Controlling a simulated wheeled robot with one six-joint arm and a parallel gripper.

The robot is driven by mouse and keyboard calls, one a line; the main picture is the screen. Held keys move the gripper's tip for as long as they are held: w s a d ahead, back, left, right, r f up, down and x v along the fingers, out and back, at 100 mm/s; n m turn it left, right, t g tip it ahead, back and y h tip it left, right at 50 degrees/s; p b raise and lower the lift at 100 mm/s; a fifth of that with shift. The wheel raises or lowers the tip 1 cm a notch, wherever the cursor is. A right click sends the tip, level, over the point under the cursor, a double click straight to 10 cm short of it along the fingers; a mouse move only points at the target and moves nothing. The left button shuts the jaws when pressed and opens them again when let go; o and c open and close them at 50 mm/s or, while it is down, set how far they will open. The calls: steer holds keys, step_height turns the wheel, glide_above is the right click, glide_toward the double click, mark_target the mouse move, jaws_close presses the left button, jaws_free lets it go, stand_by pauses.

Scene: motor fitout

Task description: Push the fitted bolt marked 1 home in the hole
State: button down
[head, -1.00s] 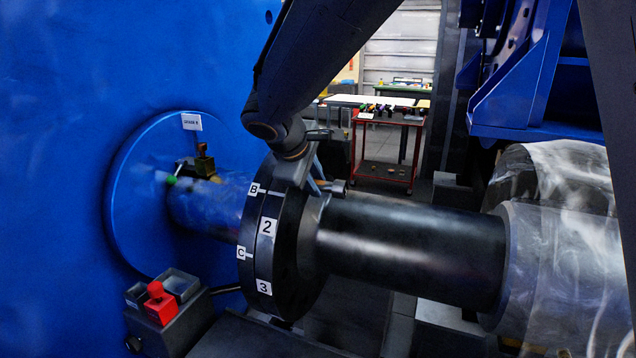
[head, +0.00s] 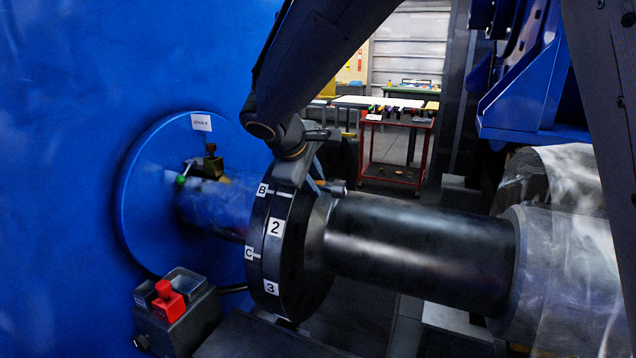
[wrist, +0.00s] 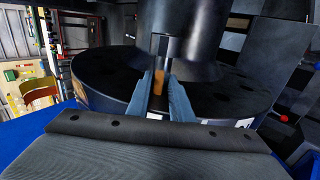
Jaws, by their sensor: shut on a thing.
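The black coupling flange (head: 295,255) has labels B, C, 2 and 3 on its rim. It also shows in the wrist view (wrist: 105,75) with several dark holes in its face. My gripper (head: 318,187) is at the upper right face of the flange. In the wrist view my gripper's fingers (wrist: 160,98) are shut on a bolt (wrist: 158,80), whose orange-brown part shows between them. The label 1 is not seen, and how deep the bolt sits is hidden.
The thick dark shaft (head: 425,245) runs right from the flange, close beside my gripper. A blue wall (head: 70,180) stands left. A red trolley (head: 395,160) stands behind.

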steer(key=shift+a+r, duration=0.1)
steer(key=shift+a, duration=0.1)
steer(key=c, duration=1.5)
jaws_free()
steer(key=shift+b+v, duration=0.9)
steer(key=shift+v, duration=3)
